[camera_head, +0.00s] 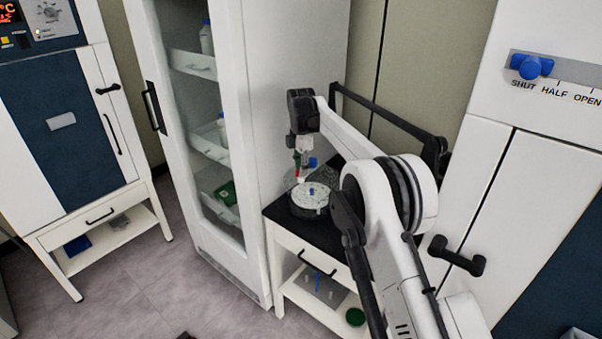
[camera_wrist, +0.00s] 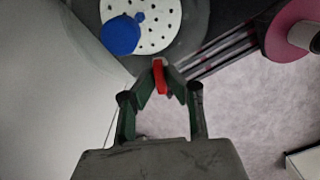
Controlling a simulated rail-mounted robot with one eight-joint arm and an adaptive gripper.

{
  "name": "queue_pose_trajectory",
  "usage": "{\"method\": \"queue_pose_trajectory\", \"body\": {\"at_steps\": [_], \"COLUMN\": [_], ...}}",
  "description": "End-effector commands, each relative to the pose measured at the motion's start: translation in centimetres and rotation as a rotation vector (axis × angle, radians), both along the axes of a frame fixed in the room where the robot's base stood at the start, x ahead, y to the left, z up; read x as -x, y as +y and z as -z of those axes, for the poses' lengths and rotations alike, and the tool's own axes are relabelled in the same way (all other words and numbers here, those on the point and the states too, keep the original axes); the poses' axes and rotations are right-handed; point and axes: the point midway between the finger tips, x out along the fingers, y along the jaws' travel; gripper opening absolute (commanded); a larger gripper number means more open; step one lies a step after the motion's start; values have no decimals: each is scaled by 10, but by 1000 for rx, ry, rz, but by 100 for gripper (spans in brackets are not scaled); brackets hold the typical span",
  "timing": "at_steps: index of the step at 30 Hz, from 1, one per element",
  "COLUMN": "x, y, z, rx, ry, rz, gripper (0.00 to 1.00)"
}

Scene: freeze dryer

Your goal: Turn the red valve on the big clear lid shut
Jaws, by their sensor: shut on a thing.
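The red valve (camera_wrist: 160,76) shows in the wrist view as a narrow upright red piece between my fingertips. My gripper (camera_wrist: 162,84), with green-sided fingers, is shut on it. In the head view my gripper (camera_head: 299,170) points down over the black-topped stand, close to a round dryer top with a white perforated plate (camera_head: 311,196). The plate also shows in the wrist view (camera_wrist: 168,22). The big clear lid is hard to make out; I cannot tell its edges or the valve's exact angle.
A blue round knob (camera_wrist: 120,35) lies over the plate, close to my fingers. The black stand top (camera_head: 276,212) sits against a tall white glass-door cabinet (camera_head: 261,120). A pink and white round thing (camera_wrist: 292,30) is at the wrist view's upper right. Open floor (camera_head: 190,292) lies in front.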

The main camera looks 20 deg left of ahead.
Motion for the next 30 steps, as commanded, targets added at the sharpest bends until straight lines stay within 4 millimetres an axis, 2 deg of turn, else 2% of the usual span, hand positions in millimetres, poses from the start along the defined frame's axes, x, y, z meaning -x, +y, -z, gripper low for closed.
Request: {"method": "queue_pose_trajectory", "body": {"at_steps": [30], "x": [0], "y": [0], "z": [0], "rx": [0], "ry": [0], "rz": [930], "gripper": [0]}}
